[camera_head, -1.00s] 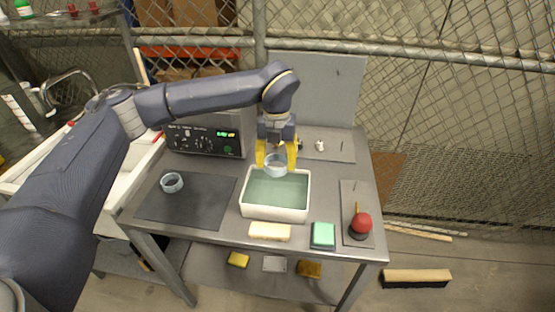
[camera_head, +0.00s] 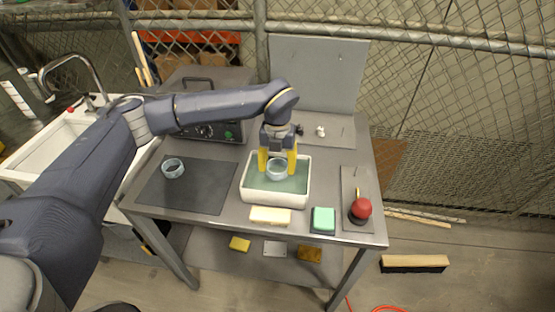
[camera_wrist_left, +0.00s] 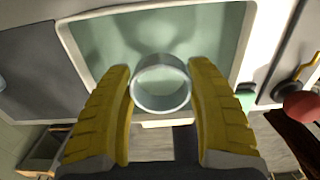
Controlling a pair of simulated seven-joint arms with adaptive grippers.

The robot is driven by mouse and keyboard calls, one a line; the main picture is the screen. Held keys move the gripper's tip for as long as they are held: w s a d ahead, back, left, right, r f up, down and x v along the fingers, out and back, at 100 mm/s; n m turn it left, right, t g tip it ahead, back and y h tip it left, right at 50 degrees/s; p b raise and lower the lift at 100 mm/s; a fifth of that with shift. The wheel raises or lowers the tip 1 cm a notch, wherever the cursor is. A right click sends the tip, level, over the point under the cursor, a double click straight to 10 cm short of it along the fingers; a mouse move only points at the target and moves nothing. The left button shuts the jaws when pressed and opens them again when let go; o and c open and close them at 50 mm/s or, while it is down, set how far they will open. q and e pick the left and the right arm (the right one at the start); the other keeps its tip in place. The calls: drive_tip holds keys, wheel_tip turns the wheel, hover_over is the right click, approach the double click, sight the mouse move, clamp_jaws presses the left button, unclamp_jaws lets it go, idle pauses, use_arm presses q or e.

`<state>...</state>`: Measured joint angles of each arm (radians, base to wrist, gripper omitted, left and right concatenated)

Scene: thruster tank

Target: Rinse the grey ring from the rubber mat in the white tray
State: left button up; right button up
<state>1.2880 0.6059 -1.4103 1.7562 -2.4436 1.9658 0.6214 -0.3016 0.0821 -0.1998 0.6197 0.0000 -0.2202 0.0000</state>
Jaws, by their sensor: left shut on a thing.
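My left gripper (camera_head: 277,167) has yellow fingers pointing down and is shut on a pale blue-grey ring (camera_head: 277,174). It holds the ring inside the outline of the white tray (camera_head: 275,200), over or in the greenish liquid; I cannot tell whether the ring touches it. In the left wrist view the ring (camera_wrist_left: 161,92) shows between both fingers, its opening towards the camera. A second, similar ring (camera_head: 172,168) lies on the dark rubber mat (camera_head: 190,196), left of the tray. My right gripper is out of view.
A cream block (camera_head: 270,216) and a green-topped block (camera_head: 323,220) lie in front of the tray. A red ball-shaped object (camera_head: 361,208) stands on a plate at the right. A grey machine (camera_head: 220,131) stands behind the mat. Most of the mat is bare.

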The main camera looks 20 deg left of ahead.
sight(278, 183)
use_arm(q)
drive_tip(key=shift+f, duration=2.65)
drive_tip(key=shift+d, duration=0.1)
drive_tip(key=shift+w+d, duration=0.15)
drive_tip(key=shift+d, duration=0.55)
drive_tip(key=shift+a, duration=0.15)
drive_tip(key=shift+a, duration=0.65)
wheel_tip(278, 183, up, 8)
drive_tip(key=shift+r, duration=0.25)
drive_tip(key=shift+r, duration=0.15)
idle(0.7)
drive_tip(key=shift+r, duration=1.85)
